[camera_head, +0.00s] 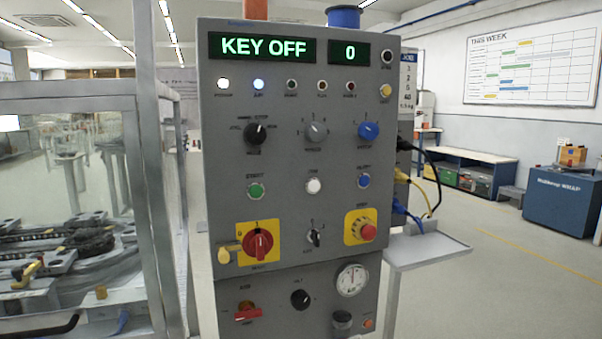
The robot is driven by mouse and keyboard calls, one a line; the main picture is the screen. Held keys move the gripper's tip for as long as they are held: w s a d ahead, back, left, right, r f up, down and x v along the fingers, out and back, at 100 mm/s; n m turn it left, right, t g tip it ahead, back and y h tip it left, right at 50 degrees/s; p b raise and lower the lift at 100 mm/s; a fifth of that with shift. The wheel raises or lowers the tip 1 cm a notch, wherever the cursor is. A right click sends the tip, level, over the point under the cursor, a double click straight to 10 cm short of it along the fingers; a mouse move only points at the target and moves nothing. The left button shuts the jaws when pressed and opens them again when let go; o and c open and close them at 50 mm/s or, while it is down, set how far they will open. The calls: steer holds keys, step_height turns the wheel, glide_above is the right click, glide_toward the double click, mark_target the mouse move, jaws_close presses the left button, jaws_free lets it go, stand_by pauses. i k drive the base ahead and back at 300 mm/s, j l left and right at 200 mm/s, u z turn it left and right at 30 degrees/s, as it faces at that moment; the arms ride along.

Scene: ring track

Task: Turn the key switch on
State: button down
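The grey control panel (290,205) stands upright in the middle of the view. The key switch (313,237) is a small dark switch with a light part, low in the middle of the panel, between the red rotary switch (258,244) on a yellow plate and the red emergency-stop button (367,231) on a yellow plate. The key switch's exact angle is too small to tell. My gripper is not in view.
Several knobs, buttons and lamps crowd the panel around the key switch. A glass-walled enclosure (75,200) stands close on the left. A small grey shelf (425,250) and cables (425,185) stick out on the right. Open floor (500,290) lies further right.

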mark_target(314, 235)
steer(key=k+l+z, duration=0.15)
steer(key=z, duration=0.35)
steer(key=k+l+z, duration=0.15)
steer(key=z, duration=0.3)
steer(key=i+l, duration=0.05)
steer(key=l, duration=0.05)
